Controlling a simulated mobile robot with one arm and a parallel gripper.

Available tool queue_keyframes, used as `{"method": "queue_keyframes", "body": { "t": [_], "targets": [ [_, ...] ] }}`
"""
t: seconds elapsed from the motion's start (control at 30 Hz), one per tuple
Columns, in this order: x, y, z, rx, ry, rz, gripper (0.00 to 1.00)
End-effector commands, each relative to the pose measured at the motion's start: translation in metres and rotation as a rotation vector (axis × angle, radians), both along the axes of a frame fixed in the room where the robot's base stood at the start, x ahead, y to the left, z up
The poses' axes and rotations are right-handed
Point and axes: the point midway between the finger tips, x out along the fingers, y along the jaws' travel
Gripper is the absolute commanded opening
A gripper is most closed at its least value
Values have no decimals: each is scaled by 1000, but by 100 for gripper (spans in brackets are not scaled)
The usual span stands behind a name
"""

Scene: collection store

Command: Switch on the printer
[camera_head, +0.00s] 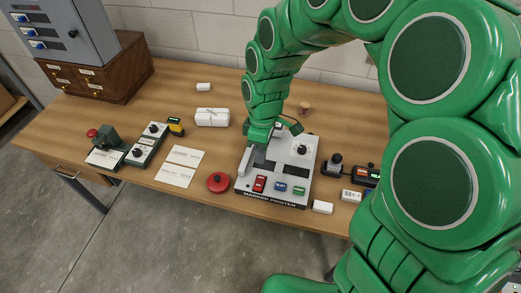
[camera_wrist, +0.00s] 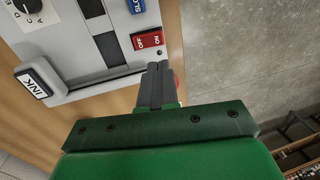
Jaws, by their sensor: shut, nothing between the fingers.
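The printer (camera_head: 304,172) is a light grey box on the table, with a dark front strip lettered as a printer. Its red rocker switch (camera_head: 260,184) sits at the front left of the top; in the wrist view the red switch (camera_wrist: 147,40) is marked OFF and ON. I cannot tell which side is pressed. My gripper (camera_head: 260,160) is over the printer's left part, behind the red switch in the head view. In the wrist view my gripper (camera_wrist: 157,66) is shut and empty, its tips just beside the switch; contact cannot be made out.
Blue (camera_head: 280,187) and green (camera_head: 299,191) switches sit right of the red one. An INK lever (camera_wrist: 34,83) and a dial (camera_head: 302,149) are on the printer. A red round button (camera_head: 218,182) stands left, a white block (camera_head: 323,207) right. Cards (camera_head: 180,166) lie further left.

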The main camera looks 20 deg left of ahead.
Motion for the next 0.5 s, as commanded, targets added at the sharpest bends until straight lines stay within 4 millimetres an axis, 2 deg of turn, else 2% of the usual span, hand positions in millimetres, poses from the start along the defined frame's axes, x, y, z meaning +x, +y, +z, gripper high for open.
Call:
{"method": "queue_keyframes", "body": {
  "t": [0.1, 0.5],
  "targets": [
    [-4, 0, -21, -1, 1, -1, 0],
    [-16, 0, -82, 0, 0, -1, 0]
  ]
}}
